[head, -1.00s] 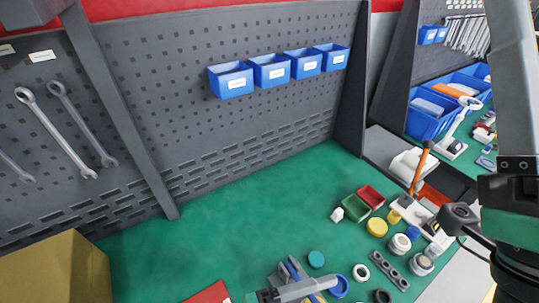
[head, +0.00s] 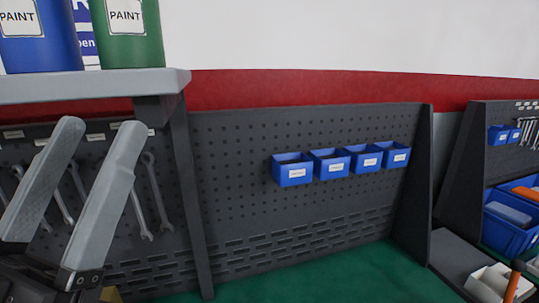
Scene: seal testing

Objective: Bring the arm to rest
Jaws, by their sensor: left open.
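My left gripper (head: 100,130) is raised at the left of the head view, close to the camera. Its two long grey fingers point up and stand apart with nothing between them. It appears in front of the pegboard and some hanging wrenches. The lower part of this arm is cut off by the bottom left of the picture. My right gripper is not in view.
Several blue bins (head: 293,170) hang on the grey pegboard (head: 235,145). Paint cans (head: 125,45) stand on a shelf (head: 90,87) at upper left. A strip of green worktop (head: 350,272) shows clear below. Blue crates (head: 507,231) are at right.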

